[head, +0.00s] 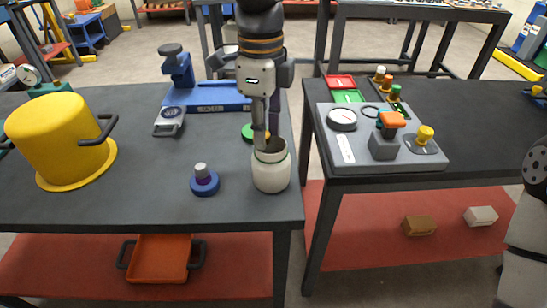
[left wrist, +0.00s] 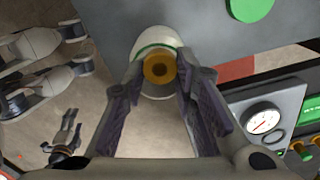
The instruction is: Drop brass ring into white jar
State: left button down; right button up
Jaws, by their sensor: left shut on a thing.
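The white jar (head: 271,172) stands upright near the front right corner of the left table. It has an open mouth and a thin green band near the rim. My left gripper (head: 261,139) points down over the jar's mouth. In the left wrist view its fingers (left wrist: 158,75) are shut on the brass ring (left wrist: 159,81), with the white jar (left wrist: 170,36) right behind it. In the head view the ring is mostly hidden by the fingers. I cannot tell how far the ring is above the rim. My right gripper is not in view.
A blue knobbed part (head: 204,182) stands left of the jar, and a yellow pot (head: 60,135) stands further left. A blue stand (head: 205,98) is behind. A grey panel (head: 345,155) with knobs and a gauge lies on the right table, across a narrow gap.

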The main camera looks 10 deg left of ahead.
pick_arm(q)
jog(key=c, duration=1.2)
grip_release()
notch_tip(320, 180, up, 12)
